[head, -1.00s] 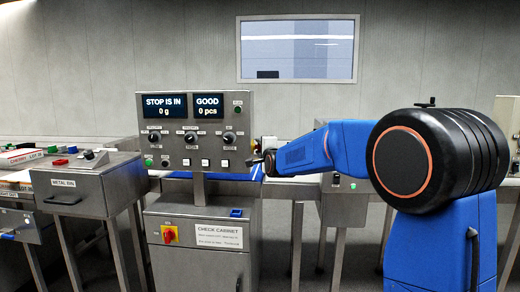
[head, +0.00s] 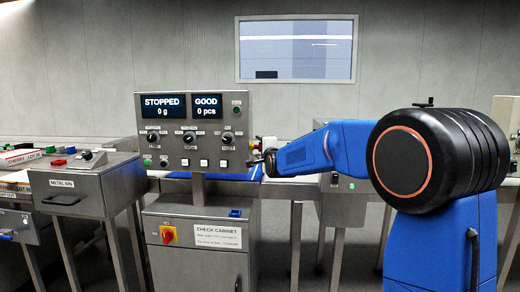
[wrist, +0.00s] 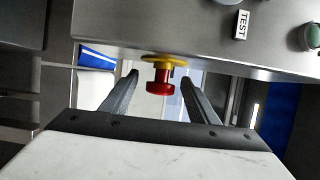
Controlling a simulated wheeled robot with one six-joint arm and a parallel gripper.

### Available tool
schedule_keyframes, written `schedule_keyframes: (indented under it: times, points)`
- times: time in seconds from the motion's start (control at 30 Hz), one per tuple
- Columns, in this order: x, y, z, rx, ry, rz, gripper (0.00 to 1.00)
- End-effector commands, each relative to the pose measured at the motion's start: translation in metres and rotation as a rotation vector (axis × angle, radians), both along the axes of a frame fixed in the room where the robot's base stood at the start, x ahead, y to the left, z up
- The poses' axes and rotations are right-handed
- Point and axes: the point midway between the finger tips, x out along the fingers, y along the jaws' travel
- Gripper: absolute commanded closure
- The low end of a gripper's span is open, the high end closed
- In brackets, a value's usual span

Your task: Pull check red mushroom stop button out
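The red mushroom stop button (wrist: 160,86) on its yellow collar (wrist: 164,60) juts from the edge of the check panel in the wrist view. My gripper (wrist: 160,80) is open, with one finger on each side of the button and visible gaps to both. In the head view my gripper (head: 262,163) is at the lower right edge of the check panel (head: 210,105), and the button is mostly hidden there. The panel's left screen (head: 163,106) reads "STOPPED 0 g". The right screen (head: 207,106) reads "GOOD 0 pcs".
The check cabinet (head: 215,265) stands below the panel, with a red and yellow switch (head: 168,235). A metal bin (head: 88,185) is at the left. A white "TEST" label (wrist: 241,25) and a green button (wrist: 312,37) are on the panel face close to my gripper.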

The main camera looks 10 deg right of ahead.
Motion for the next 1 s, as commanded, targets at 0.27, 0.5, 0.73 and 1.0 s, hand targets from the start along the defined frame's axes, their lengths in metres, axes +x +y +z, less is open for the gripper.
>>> schedule_keyframes:
  times: [0.27, 0.5, 0.73, 1.0]
  points:
    - [-0.003, 0.000, 0.001, 0.000, -0.001, 0.000, 0.45]
    - [-0.018, -0.001, 0.001, 0.000, 0.000, 0.000, 0.45]
    - [-0.033, -0.002, 0.001, 0.000, -0.001, 0.000, 0.45]
    - [-0.050, -0.003, 0.001, 0.000, -0.001, 0.000, 0.45]
